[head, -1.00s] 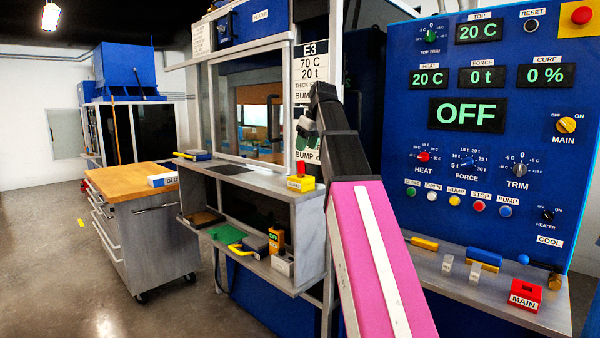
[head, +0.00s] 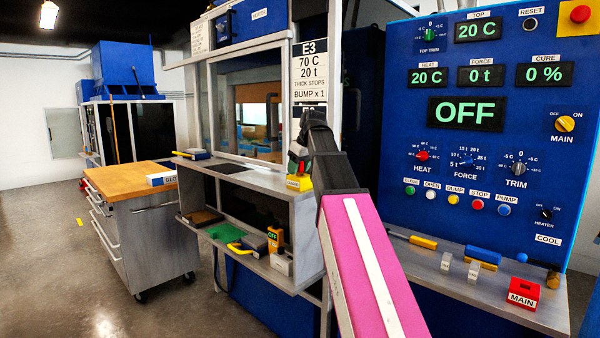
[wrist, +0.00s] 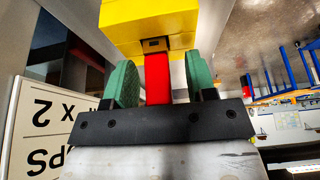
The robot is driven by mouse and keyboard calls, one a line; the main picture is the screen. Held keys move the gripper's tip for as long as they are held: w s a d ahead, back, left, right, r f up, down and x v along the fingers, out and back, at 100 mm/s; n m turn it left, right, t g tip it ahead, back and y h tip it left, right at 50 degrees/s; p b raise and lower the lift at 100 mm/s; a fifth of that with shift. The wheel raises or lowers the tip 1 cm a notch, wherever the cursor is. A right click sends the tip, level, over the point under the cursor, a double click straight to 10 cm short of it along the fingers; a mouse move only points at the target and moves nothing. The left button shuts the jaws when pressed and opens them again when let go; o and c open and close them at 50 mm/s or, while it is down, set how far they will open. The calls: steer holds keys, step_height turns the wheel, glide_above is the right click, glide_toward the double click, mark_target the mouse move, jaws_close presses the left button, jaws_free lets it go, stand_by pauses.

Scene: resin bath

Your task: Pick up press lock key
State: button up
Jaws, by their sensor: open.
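The press lock key shows in the wrist view as a red upright piece (wrist: 158,78) set against a yellow block (wrist: 150,25). My gripper (wrist: 162,80) is open, with one green finger pad on each side of the red piece; gaps show between pads and key. In the head view the yellow block (head: 299,184) sits at the right end of the press's grey shelf (head: 260,174). My gripper (head: 298,157) is just above it, pointing down, and hides most of the red piece there.
A label sign (head: 311,72) hangs on the post close behind my gripper. A control panel (head: 480,130) stands to the right, with a red MAIN block (head: 523,293) on its ledge. A lower shelf holds several small items. A wood-topped cart (head: 130,181) stands left.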

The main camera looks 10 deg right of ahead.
jaws_close()
steer(key=shift+r, duration=0.15)
